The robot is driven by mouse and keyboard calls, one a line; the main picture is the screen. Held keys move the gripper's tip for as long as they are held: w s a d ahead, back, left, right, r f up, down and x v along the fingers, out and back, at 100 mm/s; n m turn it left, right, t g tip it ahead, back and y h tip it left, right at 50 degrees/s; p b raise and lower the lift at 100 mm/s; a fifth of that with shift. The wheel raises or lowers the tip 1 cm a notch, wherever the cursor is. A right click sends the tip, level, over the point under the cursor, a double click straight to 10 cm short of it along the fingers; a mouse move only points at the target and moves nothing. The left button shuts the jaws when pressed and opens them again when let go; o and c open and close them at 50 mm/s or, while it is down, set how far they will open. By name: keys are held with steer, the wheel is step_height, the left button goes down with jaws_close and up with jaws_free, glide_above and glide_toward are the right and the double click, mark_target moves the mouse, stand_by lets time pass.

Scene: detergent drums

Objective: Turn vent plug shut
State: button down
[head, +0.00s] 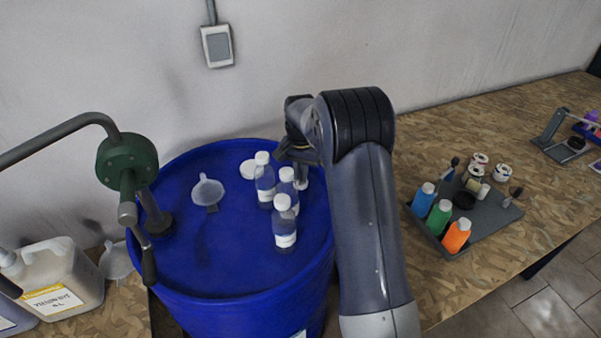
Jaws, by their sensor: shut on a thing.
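The blue drum (236,262) stands at the centre, with its top in view. My gripper (299,175) reaches down over the right part of the drum top. It is shut on the vent plug (301,184), a small pale piece low at the drum top. My arm and the bottles beside it partly cover the plug, so its turn angle cannot be told.
Several clear bottles with white caps (285,222) stand just left of my gripper. A funnel (208,191), a white disc (248,169) and a green-headed hand pump (127,160) are also on the drum. A grey tray (484,222) with bottles lies right.

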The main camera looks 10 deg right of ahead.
steer(key=shift+m, duration=0.7)
steer(key=c, duration=1.5)
jaws_free()
steer(key=shift+c, duration=0.2)
steer(key=shift+r, duration=0.1)
step_height(320, 180, up, 11)
steer(key=b, duration=0.1)
steer(key=shift+f, duration=0.2)
